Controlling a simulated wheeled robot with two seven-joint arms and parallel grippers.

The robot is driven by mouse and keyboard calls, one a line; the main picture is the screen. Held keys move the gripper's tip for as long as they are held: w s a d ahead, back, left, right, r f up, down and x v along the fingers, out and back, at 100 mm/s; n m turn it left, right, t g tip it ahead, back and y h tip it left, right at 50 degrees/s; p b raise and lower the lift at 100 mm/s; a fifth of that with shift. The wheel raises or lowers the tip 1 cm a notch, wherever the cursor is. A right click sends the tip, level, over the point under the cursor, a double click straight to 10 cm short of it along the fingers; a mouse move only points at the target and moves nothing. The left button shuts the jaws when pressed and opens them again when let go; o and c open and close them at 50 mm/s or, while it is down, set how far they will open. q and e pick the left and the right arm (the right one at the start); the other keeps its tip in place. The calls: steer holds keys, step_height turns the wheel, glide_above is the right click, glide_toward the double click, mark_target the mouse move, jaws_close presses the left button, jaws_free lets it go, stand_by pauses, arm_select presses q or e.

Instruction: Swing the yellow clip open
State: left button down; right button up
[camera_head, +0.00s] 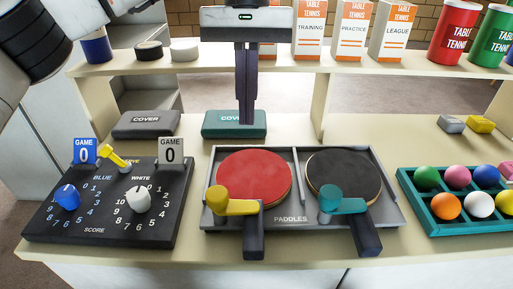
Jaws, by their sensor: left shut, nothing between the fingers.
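The yellow clip (236,207) lies across the handle of the red paddle (254,178), its round knob at the left end, in the grey paddle tray (208,241). A teal clip (341,204) lies across the handle of the black paddle (344,171) beside it. My left gripper (246,121) points down with its fingers together and empty. It appears above and behind the red paddle, in front of a green cover box, and apart from the clip. My right gripper is not in view.
A black scoreboard (100,213) with blue and white knobs and a yellow lever (118,159) stands left. A teal ball tray (427,208) is at the right. Cover boxes (146,125) sit behind, under a shelf (290,64) with boxes and cans.

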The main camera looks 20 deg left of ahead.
mark_target(233, 201)
arm_select(q)
steer(key=x, duration=0.3)
steer(key=b+x, duration=0.1)
steer(key=x, duration=0.2)
steer(key=b+x, duration=0.1)
steer(key=x, duration=0.3)
steer(key=shift+s, duration=0.3)
steer(key=s, duration=0.3)
steer(key=shift+d+r+b, duration=0.1)
steer(key=shift+d+b, duration=0.25)
steer(key=shift+b, duration=0.05)
steer(key=shift+s+d, duration=0.15)
steer(key=shift+s, duration=0.3)
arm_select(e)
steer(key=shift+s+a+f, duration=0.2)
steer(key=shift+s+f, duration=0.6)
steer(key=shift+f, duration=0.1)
arm_select(q)
steer(key=shift+d, duration=0.1)
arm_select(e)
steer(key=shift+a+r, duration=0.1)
